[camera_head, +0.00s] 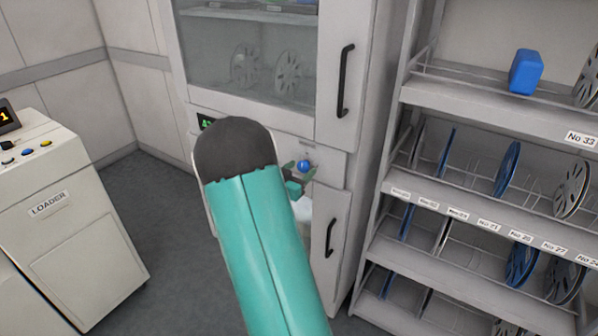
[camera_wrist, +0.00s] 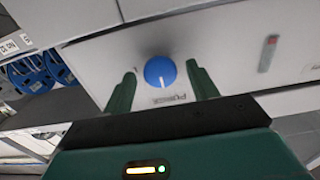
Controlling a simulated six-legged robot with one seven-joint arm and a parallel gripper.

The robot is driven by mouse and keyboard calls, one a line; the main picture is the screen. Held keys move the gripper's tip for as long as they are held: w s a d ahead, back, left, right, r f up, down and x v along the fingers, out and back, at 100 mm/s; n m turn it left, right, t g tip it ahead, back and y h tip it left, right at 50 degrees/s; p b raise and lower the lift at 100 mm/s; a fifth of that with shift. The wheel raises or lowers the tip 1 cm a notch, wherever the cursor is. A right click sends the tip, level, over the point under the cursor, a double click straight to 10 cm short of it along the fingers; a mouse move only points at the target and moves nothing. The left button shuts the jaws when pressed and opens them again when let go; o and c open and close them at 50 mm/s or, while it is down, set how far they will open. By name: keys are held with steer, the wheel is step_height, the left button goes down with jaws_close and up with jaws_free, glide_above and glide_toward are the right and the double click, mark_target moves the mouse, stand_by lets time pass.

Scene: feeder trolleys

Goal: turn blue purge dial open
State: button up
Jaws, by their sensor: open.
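The blue purge dial (camera_head: 304,166) is on the front panel of the tall white cabinet (camera_head: 366,75), below its glass door. In the wrist view the round blue dial (camera_wrist: 160,71) carries a white pointer mark, with a "PURGE" label beside it on the pale panel. My gripper (camera_head: 297,178) is at the panel, partly hidden behind my teal arm in the head view. In the wrist view my gripper's two green fingers (camera_wrist: 161,86) stand apart, one on each side of the dial. A gap shows between each finger and the dial, and I cannot tell their depth against it.
A shelf rack (camera_head: 485,190) with several reels and a blue block (camera_head: 525,72) stands close on the right. A white loader unit (camera_head: 60,215) is at the left. A lower cabinet door with a black handle (camera_head: 329,237) is below the dial. Grey floor (camera_head: 165,200) is free between loader and cabinet.

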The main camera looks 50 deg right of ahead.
steer(key=c, duration=1)
steer(key=shift+m, duration=0.3)
steer(key=m, duration=0.8)
steer(key=shift+m, duration=0.4)
steer(key=m, duration=0.4)
steer(key=shift+m, duration=2.2)
